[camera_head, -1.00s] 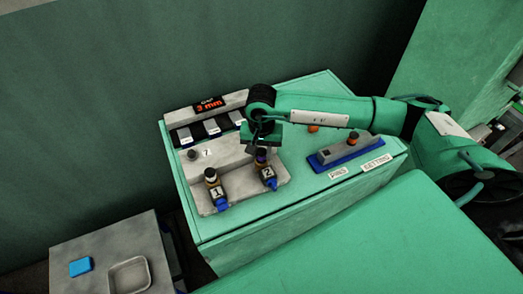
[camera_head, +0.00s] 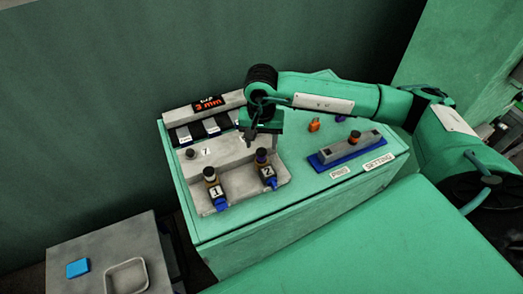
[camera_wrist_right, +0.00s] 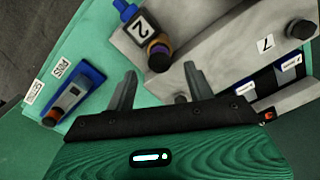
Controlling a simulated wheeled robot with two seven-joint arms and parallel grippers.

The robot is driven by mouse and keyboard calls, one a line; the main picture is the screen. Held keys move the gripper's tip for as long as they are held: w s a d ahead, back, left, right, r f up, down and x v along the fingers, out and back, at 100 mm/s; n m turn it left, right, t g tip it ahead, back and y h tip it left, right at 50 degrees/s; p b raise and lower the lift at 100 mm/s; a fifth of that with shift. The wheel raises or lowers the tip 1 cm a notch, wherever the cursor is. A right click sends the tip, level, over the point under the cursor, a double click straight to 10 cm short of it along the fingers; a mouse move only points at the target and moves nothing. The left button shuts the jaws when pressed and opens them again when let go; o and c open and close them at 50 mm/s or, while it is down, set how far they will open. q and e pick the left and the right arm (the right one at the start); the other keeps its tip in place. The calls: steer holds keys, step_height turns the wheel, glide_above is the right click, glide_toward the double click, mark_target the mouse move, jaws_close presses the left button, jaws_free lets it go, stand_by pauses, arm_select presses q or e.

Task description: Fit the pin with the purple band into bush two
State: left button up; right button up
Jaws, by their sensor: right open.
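My left gripper is not in view.
A blue-based pin rack (camera_head: 345,153) with an orange-banded pin stands to the right. A small orange object (camera_head: 313,125) lies behind it. A display (camera_head: 209,104) reads 3 mm.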

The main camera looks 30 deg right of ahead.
mark_target(262, 151)
step_height(262, 151, up, 9)
steer(key=b, duration=0.1)
steer(key=shift+b, duration=0.4)
